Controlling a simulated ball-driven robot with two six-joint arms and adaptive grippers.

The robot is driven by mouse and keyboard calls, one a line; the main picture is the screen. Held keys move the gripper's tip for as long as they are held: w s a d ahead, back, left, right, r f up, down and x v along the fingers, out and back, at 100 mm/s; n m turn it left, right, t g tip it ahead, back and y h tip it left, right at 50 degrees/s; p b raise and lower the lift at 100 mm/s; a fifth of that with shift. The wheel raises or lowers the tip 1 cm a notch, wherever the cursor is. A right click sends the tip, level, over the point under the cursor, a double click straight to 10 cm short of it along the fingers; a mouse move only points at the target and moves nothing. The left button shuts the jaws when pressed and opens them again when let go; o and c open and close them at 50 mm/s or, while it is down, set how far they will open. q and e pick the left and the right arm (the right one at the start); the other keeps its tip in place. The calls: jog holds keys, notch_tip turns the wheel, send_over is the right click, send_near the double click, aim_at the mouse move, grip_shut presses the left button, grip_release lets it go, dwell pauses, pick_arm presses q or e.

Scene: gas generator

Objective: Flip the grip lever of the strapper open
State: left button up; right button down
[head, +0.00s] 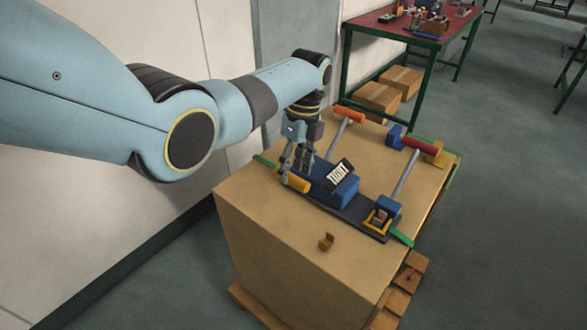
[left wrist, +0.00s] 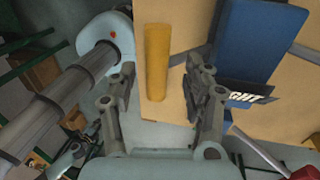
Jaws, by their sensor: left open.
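The strapper lies on top of a large cardboard box, with a dark base plate (head: 352,208) and a blue body (head: 336,190) bearing a black and white sign. A yellow bar (head: 296,183), which looks like the grip lever's handle, sticks out at the body's left end. My left gripper (head: 291,172) points down at this bar. In the left wrist view, the yellow bar (left wrist: 156,62) stands between the two open fingers of the gripper (left wrist: 158,84), with a gap visible on both sides. The fingers partly hide the bar in the head view. My right gripper is out of view.
Long levers with an orange handle (head: 348,114) and a red handle (head: 420,145) rise beyond the body. Green strap ends (head: 402,238) show. A red-topped bench (head: 385,22) stands behind.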

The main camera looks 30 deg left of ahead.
pick_arm(q)
jog(key=v, duration=1.1)
jog(key=shift+w, duration=0.15)
